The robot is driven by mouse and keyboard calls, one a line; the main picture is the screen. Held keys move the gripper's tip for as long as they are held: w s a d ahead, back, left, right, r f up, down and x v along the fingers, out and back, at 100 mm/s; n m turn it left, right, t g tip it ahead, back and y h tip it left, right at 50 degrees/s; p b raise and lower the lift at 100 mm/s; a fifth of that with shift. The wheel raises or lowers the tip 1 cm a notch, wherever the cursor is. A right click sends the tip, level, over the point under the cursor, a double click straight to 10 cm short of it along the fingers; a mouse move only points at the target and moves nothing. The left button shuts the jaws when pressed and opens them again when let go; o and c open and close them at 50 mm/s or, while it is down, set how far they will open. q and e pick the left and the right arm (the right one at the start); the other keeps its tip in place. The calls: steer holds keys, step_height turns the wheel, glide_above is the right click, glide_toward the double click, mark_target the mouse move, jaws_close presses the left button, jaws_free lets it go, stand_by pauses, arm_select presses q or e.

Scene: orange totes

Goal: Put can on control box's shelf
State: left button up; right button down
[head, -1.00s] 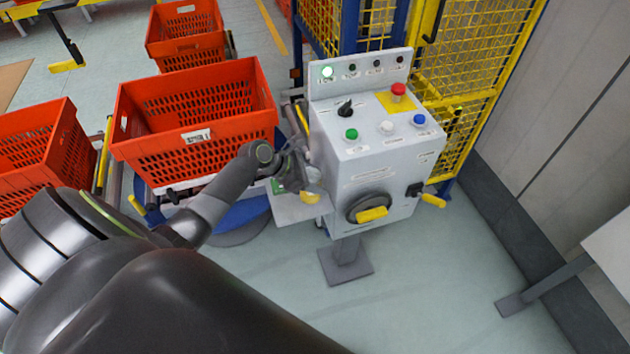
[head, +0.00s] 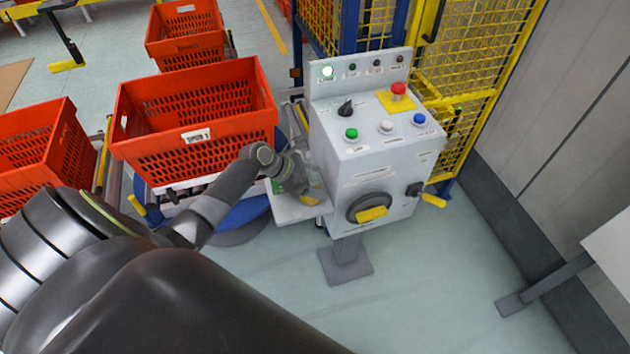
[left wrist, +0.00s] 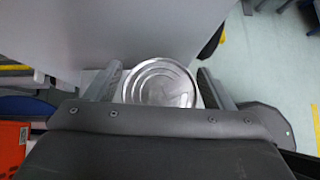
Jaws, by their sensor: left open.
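The can (left wrist: 160,84) shows its round silver top in the left wrist view, between the two spread fingers of my left gripper (left wrist: 160,75). A gap shows between the can and each finger. In the head view my left gripper (head: 312,186) is at the control box's left side, over the small grey shelf (head: 292,212). The can's yellow lower part (head: 310,199) shows under the fingers, at the shelf; the gripper hides the rest. The control box (head: 375,180) is light grey, with buttons on top. My right gripper is not in view.
A green patch (head: 277,187) shows by the shelf's left part, partly hidden. An orange tote (head: 196,137) stands just left of the box. A yellow mesh fence (head: 460,90) is behind it. Clear floor (head: 430,280) lies in front and to the right.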

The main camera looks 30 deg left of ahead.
arm_select(q)
steer(key=v, duration=1.2)
